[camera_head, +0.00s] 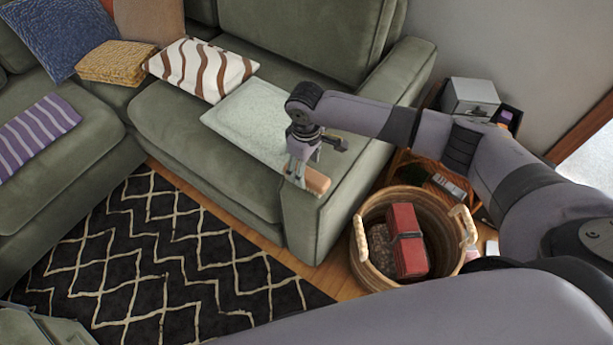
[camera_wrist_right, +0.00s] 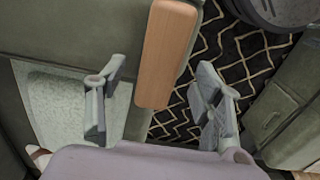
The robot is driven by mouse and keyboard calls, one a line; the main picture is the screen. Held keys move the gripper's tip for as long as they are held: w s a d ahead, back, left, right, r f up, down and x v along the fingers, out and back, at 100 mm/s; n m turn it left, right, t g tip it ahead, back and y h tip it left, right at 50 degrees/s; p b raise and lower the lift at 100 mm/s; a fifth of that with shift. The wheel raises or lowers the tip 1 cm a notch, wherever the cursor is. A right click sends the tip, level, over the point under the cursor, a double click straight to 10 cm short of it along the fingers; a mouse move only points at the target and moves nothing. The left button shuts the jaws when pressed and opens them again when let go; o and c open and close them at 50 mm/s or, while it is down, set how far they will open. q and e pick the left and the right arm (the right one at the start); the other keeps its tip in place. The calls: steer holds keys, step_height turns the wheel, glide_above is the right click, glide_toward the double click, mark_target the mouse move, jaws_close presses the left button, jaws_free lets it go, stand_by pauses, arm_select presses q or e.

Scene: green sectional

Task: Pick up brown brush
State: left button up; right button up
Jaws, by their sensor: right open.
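The brown brush (camera_head: 317,181) shows its wooden, rounded block at the front of the green sofa's right armrest (camera_head: 345,195). Part of it is hidden by my right gripper in the head view. My right gripper (camera_head: 298,172) is open and sits right over the brush, pointing down. In the right wrist view the brush (camera_wrist_right: 167,55) lies lengthwise, its near end extending toward the space between the two open fingers (camera_wrist_right: 160,110). I cannot tell whether a finger touches it. My left gripper is not in view.
A wicker basket (camera_head: 362,238) with a red box (camera_head: 406,240) stands on the floor to the right. A wooden side stand (camera_head: 397,165) holds a grey box (camera_head: 470,97). A black patterned rug (camera_head: 150,255) covers the floor.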

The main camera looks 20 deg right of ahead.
mark_target(306, 172)
step_height(306, 172, down, 4)
steer(key=shift+s+r, duration=0.1)
steer(key=shift+r, duration=0.15)
steer(key=c, duration=1.3)
steer(key=shift+r, duration=0.2)
step_height(306, 172, up, 20)
steer(key=shift+f+p, duration=0.1)
steer(key=shift+p, duration=0.3)
